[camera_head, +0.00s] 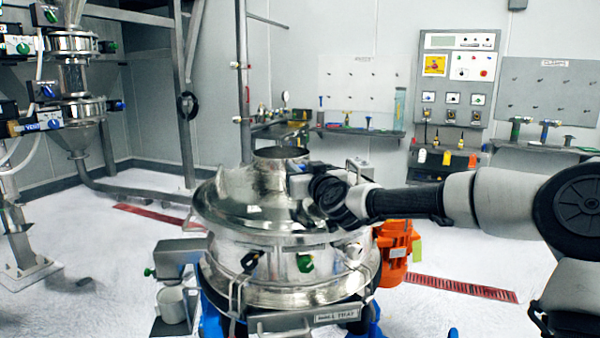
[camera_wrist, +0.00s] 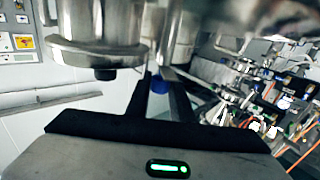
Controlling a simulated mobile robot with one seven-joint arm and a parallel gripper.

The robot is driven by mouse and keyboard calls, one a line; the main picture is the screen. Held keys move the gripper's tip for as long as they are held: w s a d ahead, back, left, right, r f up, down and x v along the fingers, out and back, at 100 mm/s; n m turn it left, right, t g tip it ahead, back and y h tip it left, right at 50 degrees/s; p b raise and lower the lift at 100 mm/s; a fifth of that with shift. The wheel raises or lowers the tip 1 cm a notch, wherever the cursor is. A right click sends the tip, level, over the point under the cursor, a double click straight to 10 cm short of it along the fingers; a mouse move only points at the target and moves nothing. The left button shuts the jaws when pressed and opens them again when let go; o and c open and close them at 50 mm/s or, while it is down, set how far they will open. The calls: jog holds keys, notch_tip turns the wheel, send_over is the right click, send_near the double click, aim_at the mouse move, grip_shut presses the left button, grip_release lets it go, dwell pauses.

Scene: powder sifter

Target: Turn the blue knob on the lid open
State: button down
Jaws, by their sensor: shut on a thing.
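The shiny metal lid (camera_head: 235,205) of the sifter domes over its round body in the head view, with a short open neck on top. My gripper (camera_head: 308,200) reaches in from the right, close to the lid's right side. In the wrist view the two dark fingers of my gripper (camera_wrist: 159,84) converge on the blue knob (camera_wrist: 159,86), one on each side. They are shut on it. Only a small blue part of the knob shows, so its turn angle cannot be read. The knob is hidden behind my gripper in the head view.
Clamps and a green knob (camera_head: 305,262) sit on the sifter's front. An orange motor (camera_head: 397,250) stands to its right. A mug (camera_head: 172,305) stands on a small shelf at lower left. Pipework with valves (camera_head: 75,80) is at far left; wall panels and a bench are behind.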

dwell(0.6)
jog(key=c, duration=1.6)
grip_release()
jog(key=shift+o, duration=0.2)
jog(key=p+v, duration=0.4)
jog(key=v, duration=1.3)
jog(key=shift+s, duration=0.3)
jog(key=shift+a, duration=0.1)
